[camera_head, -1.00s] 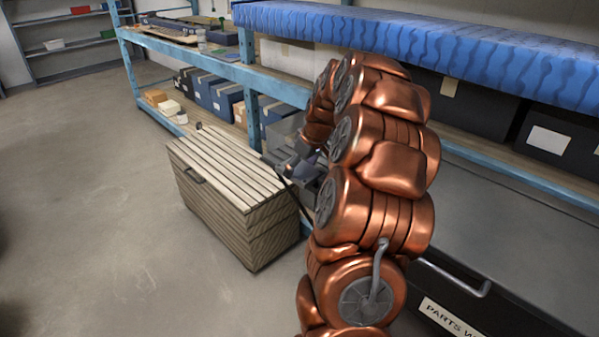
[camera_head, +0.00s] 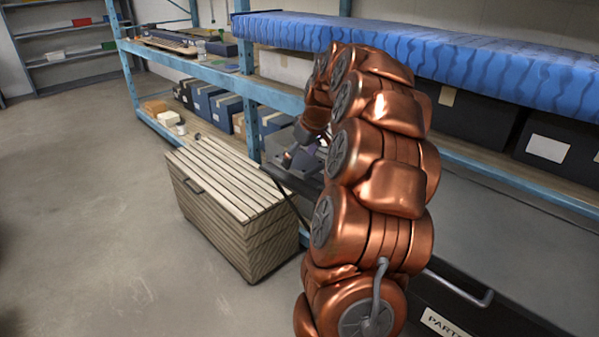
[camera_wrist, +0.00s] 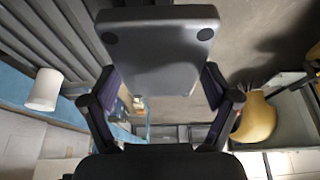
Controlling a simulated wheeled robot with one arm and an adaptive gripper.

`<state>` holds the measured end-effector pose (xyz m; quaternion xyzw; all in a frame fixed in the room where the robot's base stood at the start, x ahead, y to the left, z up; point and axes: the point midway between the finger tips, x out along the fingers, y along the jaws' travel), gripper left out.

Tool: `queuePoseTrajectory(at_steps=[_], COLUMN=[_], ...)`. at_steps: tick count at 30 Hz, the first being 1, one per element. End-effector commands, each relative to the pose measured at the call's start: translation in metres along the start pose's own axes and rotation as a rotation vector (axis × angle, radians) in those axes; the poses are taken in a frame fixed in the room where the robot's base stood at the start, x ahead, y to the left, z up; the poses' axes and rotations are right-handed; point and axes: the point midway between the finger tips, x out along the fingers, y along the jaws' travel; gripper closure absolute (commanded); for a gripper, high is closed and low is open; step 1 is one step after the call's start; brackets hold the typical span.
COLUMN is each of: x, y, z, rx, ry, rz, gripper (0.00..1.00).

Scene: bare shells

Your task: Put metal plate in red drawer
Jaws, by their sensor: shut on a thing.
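A flat grey metal plate (camera_wrist: 160,48) with rounded corners and two dark round spots fills the upper middle of the wrist view. My gripper (camera_wrist: 160,82) is shut on it, with one finger at each side edge. In the head view my gripper (camera_head: 298,157) is small and partly hidden behind my copper-coloured arm, beside the blue rack. The plate cannot be made out clearly there. No red drawer can be identified in either view.
A striped wooden chest (camera_head: 225,200) stands left of my arm. The blue rack (camera_head: 205,68) holds several boxes. A dark labelled cabinet (camera_head: 500,245) is at right. The wrist view shows a white cylinder (camera_wrist: 44,90) and a yellow rounded object (camera_wrist: 254,118). Floor at left is clear.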

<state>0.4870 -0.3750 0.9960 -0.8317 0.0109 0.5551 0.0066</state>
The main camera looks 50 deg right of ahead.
Motion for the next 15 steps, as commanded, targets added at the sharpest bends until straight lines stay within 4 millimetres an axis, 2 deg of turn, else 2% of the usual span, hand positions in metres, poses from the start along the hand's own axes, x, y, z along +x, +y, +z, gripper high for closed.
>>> queuePoseTrajectory(at_steps=[6, 15], x=[-0.025, -0.036], y=[0.001, -0.001], z=[-0.011, -0.014], rx=[0.000, 0.000], ry=[0.003, -0.001], rz=[0.003, -0.001], gripper=[0.67, 0.67])
